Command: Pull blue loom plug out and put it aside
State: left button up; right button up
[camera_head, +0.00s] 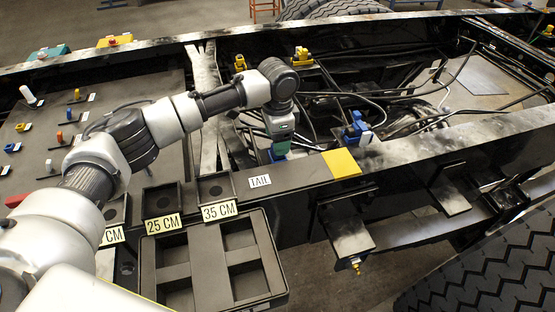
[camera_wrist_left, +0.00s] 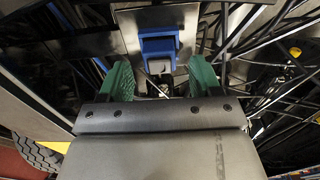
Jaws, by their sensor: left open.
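My left gripper (camera_head: 280,147) hangs down at the near edge of the black chassis frame, its green fingers open; they also show in the left wrist view (camera_wrist_left: 161,75). A blue plug (camera_wrist_left: 158,46) lies ahead of and between the two fingers in the wrist view, with no finger clearly touching it. In the head view, a blue piece (camera_head: 277,156) shows just below the gripper, partly hidden by it. Another blue connector (camera_head: 357,129) stands farther right on the chassis, apart from the gripper. My right gripper is not in view.
A black tray (camera_head: 283,294) with compartments and "25 CM" and "35 CM" labels stands in front. A "TAIL" label (camera_head: 260,181) and a yellow patch (camera_head: 341,163) mark the near rail. Cables and hoses cross the chassis. A board with small connectors (camera_head: 100,100) lies left.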

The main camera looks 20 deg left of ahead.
pick_arm(q)
notch_tip(320, 180, down, 3)
jog(key=shift+f+p, duration=0.2)
jog(key=shift+p, duration=0.35)
jog(key=shift+f, duration=0.4)
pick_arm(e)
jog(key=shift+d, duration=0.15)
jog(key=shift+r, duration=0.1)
pick_arm(q)
jog(key=shift+r+p, duration=0.1)
jog(key=shift+p, duration=0.35)
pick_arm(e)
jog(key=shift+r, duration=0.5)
pick_arm(q)
jog(key=shift+p, duration=0.35)
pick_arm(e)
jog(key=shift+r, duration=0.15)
pick_arm(q)
jog(key=shift+p, duration=0.45)
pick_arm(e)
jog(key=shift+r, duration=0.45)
